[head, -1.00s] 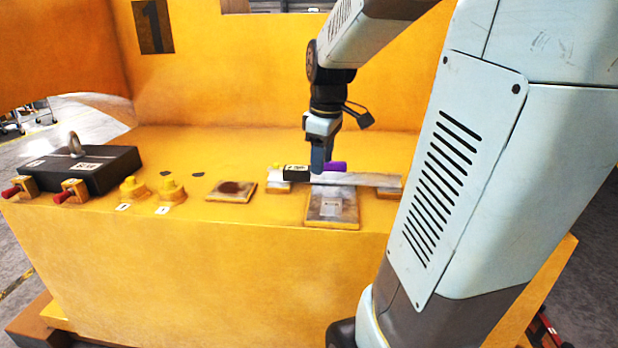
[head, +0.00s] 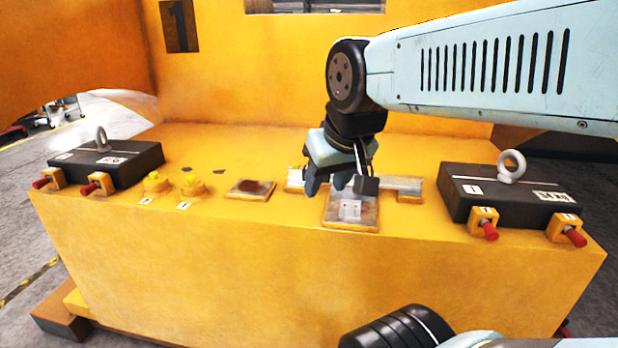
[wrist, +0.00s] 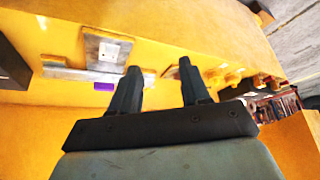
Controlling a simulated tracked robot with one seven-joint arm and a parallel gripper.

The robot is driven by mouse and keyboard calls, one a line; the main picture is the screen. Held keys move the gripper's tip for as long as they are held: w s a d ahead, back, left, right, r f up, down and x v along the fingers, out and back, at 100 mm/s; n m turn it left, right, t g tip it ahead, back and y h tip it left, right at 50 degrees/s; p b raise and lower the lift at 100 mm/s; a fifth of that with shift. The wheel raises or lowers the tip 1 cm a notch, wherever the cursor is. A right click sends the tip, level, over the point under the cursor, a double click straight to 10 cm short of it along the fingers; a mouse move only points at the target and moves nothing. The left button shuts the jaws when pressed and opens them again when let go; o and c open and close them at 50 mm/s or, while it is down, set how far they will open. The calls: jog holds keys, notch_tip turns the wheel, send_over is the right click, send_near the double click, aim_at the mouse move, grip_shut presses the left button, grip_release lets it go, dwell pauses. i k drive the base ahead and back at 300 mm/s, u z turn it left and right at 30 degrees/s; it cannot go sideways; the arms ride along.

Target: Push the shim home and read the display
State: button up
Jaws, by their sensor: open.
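My gripper (head: 327,187) is open and empty in front of the grey metal bar (head: 405,184), which lies across yellow supports on the ledge. Both fingers also show in the wrist view (wrist: 158,66), apart. A purple piece (wrist: 104,86) lies against the bar (wrist: 65,73) in the wrist view, left of the fingers. In the head view my gripper hides the purple piece and the middle of the bar. A metal plate with a pale label (head: 350,212) sits below the bar. The black box with a white label, likely the display, is hidden now. I cannot tell which piece is the shim.
Dark castings with lifting eyes stand at left (head: 105,163) and right (head: 510,195), with red-tipped clamps (head: 485,222) at their fronts. Yellow knobs (head: 190,186) and a plate with a dark round patch (head: 251,189) lie left of the bar. A yellow wall rises behind.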

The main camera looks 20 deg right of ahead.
aim_at(350, 207)
jog(key=u, duration=0.3)
jog(key=k, duration=1.75)
jog(key=z, duration=0.85)
jog(key=i, duration=1)
jog(key=u, duration=0.1)
